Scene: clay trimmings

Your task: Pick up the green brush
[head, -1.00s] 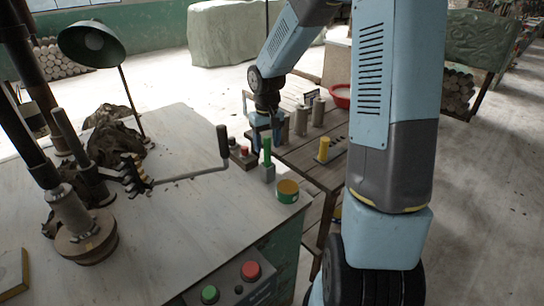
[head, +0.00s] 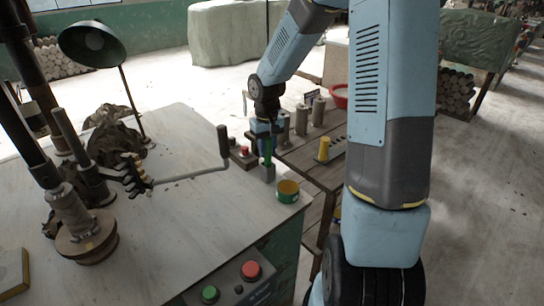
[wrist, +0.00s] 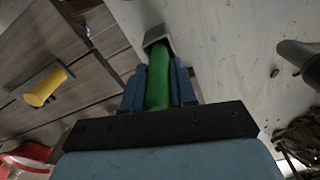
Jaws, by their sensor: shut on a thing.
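The green brush (head: 267,153) has a green handle and a grey block-like end. It stands upright at the far right corner of the pale worktable (head: 190,235), with the handle upward. My gripper (head: 267,141) comes down over the handle from above. In the wrist view the blue fingers lie on either side of the green handle (wrist: 158,78) and are shut on it. The grey end (wrist: 158,43) shows beyond the fingertips. I cannot tell whether the brush still touches the table.
A green and yellow tin (head: 288,191) stands close to the right of the brush. A bent crank handle (head: 224,148) rises to its left. A wooden bench (head: 312,165) behind holds grey cylinders (head: 301,119), a yellow-handled tool (head: 324,149) and a red bowl (head: 340,94).

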